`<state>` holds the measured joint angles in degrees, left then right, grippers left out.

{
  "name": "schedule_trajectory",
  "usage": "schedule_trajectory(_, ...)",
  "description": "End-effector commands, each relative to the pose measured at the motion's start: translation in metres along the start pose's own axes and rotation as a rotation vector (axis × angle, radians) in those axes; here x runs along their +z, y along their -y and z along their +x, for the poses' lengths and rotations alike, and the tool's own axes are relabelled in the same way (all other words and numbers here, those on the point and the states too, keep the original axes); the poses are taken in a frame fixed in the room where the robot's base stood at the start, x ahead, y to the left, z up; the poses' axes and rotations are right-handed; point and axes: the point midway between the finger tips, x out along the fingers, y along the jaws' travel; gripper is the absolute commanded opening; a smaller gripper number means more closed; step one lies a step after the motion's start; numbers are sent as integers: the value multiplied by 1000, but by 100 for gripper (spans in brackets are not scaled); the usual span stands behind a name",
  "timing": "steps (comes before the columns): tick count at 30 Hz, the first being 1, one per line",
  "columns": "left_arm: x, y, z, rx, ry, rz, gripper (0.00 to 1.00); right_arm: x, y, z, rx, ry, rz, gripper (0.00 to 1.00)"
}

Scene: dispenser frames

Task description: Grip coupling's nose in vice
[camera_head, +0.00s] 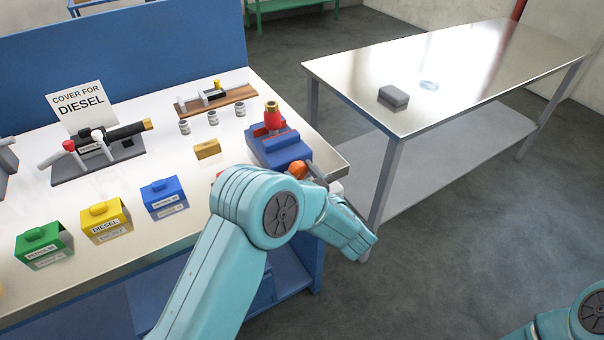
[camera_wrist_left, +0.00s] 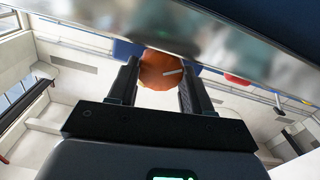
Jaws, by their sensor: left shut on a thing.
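The coupling (camera_head: 273,119), red with a brass-coloured top, stands upright at the blue vice (camera_head: 279,147) on the bench's right end. I cannot tell from here how tightly the jaws hold it. An orange ball knob (camera_head: 298,169) sits at the vice's near side. My left gripper (camera_head: 310,172) is at this knob, partly hidden by my arm. In the left wrist view my left gripper (camera_wrist_left: 160,78) has its two dark fingers on either side of the orange knob (camera_wrist_left: 160,68), shut on it. My right gripper is out of view.
Green (camera_head: 43,246), yellow (camera_head: 106,222) and blue (camera_head: 165,198) covers stand along the bench front. A brass block (camera_head: 207,149) lies left of the vice. A metal table (camera_head: 450,75) with a grey block (camera_head: 393,97) stands to the right, across a floor gap.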

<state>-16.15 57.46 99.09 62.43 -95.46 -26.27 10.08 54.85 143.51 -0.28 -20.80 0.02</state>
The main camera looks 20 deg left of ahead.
Motion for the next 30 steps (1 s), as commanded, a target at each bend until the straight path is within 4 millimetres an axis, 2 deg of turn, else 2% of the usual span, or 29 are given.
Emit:
schedule_trajectory(12,-1,-2,2,0,0,452,19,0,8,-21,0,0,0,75)
schedule_trajectory(22,0,-2,2,-1,-1,485,19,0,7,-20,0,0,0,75)
schedule_trajectory(23,0,-2,3,-1,-1,485,53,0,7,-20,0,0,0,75)
schedule_trajectory(25,0,-2,2,-1,-1,485,75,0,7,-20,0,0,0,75)
schedule_trajectory(30,0,-2,2,0,0,485,75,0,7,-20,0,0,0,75)
